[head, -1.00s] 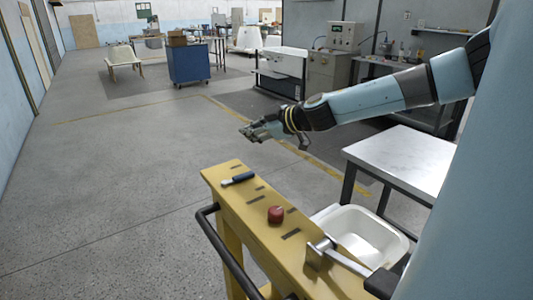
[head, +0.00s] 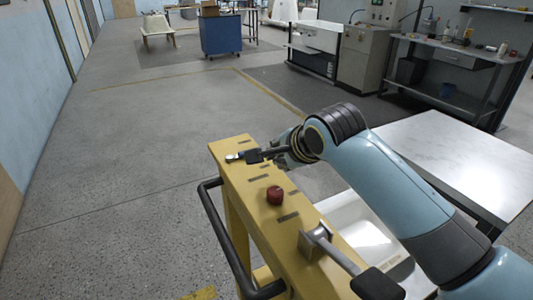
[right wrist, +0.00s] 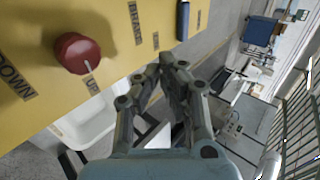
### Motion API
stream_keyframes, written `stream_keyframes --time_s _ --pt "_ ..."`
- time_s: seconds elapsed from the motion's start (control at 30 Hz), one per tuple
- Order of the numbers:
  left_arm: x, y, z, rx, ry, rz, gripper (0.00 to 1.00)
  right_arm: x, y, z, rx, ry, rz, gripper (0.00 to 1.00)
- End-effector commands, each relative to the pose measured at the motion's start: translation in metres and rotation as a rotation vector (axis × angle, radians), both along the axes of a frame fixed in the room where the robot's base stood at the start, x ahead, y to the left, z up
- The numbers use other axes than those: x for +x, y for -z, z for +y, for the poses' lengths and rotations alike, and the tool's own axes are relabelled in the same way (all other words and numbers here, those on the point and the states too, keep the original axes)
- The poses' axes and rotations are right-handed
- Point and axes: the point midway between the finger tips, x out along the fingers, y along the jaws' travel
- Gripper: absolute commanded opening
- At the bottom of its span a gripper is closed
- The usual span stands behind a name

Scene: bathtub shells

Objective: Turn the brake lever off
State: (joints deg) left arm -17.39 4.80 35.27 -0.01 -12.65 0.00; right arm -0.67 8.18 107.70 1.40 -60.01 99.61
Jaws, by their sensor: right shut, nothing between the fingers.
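The brake lever (head: 236,157) lies across the far end of the yellow console (head: 222,172), its metal end to the left and its dark handle to the right. The handle (right wrist: 183,18) also shows at the top of the right wrist view, near the BRAKE label (right wrist: 137,22). My right gripper (head: 276,154) is at the console's far right edge, beside the handle end. In the right wrist view its fingers (right wrist: 172,65) are together and empty, just below the handle. I cannot tell whether they touch it. My left gripper is not in view.
A red knob (head: 274,195) stands mid-console. A larger lever with a black grip (head: 378,283) is at the near end. A white basin (head: 362,232) and a white-topped table (head: 455,165) stand to the right. A black rail (head: 228,240) runs along the left side.

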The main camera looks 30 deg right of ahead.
Motion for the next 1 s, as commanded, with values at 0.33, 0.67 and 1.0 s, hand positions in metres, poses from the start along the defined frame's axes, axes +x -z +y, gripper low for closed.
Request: stream_keyframes --time_s 0.33,0.67,1.0 --pt "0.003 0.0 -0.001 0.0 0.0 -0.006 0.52 0.054 0.051 -0.006 -0.002 0.001 0.003 0.0" --pt "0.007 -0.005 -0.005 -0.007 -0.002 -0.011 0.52 0.091 0.051 -0.01 -0.003 -0.001 0.002 0.0" --pt "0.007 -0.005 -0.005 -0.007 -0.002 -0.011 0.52 0.093 0.051 -0.011 -0.003 -0.001 0.001 0.0"
